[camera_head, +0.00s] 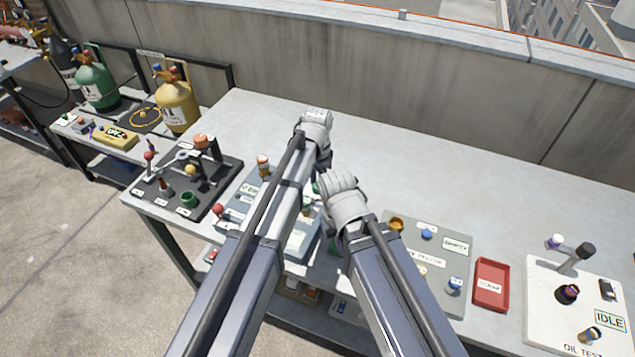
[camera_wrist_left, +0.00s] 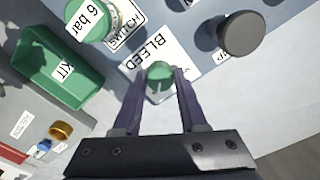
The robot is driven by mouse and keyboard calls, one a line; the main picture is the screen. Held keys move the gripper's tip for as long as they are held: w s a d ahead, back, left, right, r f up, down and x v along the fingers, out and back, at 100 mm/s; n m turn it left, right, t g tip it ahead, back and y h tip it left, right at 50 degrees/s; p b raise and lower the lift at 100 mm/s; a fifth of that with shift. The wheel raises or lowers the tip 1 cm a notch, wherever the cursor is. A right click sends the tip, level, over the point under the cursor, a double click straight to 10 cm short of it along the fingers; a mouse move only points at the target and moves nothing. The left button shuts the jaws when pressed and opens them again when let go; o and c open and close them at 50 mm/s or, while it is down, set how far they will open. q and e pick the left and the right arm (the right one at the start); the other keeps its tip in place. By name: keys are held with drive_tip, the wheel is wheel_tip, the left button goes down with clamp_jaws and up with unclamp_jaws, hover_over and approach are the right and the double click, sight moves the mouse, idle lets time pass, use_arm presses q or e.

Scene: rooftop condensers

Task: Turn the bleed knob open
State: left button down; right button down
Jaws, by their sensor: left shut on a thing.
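The green bleed knob (camera_wrist_left: 159,69) sits beside the white BLEED label (camera_wrist_left: 150,52) on the blue-grey panel (camera_wrist_left: 190,40) in the left wrist view. My left gripper (camera_wrist_left: 160,82) is shut on this knob, with a dark finger on either side of it. In the head view the panel (camera_head: 236,214) is partly covered by my arms, and the knob and the left fingertips cannot be made out. My right gripper does not show; only its arm is in view.
A green KIT tray (camera_wrist_left: 58,72), a green 6 bar knob (camera_wrist_left: 92,20) and a dark round knob (camera_wrist_left: 240,34) stand near the gripper. The head view shows a black tool board (camera_head: 225,172) left and a red tray (camera_head: 491,284) right. The table's back is clear.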

sight(317, 186)
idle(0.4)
use_arm(q)
drive_tip(key=shift+c, duration=2.2)
unclamp_jaws()
drive_tip(key=shift+r, duration=0.15)
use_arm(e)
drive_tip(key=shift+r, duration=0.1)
use_arm(q)
wheel_tip(317, 186, up, 8)
drive_tip(key=p, duration=0.8)
drive_tip(key=shift+f, duration=0.2)
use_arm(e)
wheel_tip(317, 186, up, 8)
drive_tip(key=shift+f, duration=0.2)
use_arm(q)
drive_tip(key=shift+s+f, duration=0.1)
